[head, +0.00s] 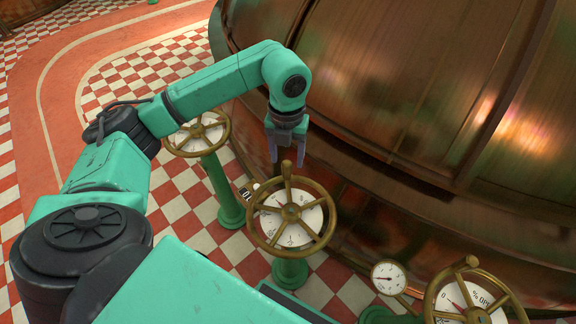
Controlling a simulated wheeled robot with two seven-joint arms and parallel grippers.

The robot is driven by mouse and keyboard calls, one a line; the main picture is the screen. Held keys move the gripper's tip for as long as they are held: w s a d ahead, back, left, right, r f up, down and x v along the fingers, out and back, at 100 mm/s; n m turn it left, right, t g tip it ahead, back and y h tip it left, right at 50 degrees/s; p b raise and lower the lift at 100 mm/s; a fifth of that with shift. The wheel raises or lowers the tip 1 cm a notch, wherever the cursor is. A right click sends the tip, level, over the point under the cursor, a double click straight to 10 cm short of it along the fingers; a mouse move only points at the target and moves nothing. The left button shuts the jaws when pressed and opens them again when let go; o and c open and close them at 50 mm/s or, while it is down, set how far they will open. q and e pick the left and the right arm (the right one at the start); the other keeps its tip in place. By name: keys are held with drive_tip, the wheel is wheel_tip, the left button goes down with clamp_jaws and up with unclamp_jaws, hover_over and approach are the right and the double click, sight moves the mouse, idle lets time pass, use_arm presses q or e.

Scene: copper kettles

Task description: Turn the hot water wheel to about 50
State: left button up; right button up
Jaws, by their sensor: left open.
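Three brass handwheels on green posts show in the head view. The middle wheel (323,236) has a white dial behind its spokes and a brass knob (287,170) standing up at its far rim. A small dark sign (247,191), mostly hidden, is beside it; I cannot read it fully, so I cannot confirm which wheel is hot water. My left gripper (288,160) is open, fingers pointing down, at the far side of the middle wheel. The knob appears between its fingertips; I cannot tell whether they touch. The dial reading is too small to tell. My right gripper is out of view.
Another wheel (226,127) stands behind my left forearm, and a third (429,296) at the lower right, near a small round gauge (389,278). The large copper kettle (400,80) curves close behind the wheels. The checkered floor (185,205) is open at left.

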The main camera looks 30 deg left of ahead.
sight(287, 162)
use_arm(q)
wheel_tip(287, 162, down, 4)
drive_tip(key=shift+f, duration=0.1)
drive_tip(key=shift+c, duration=0.3)
clamp_jaws()
idle(1.2)
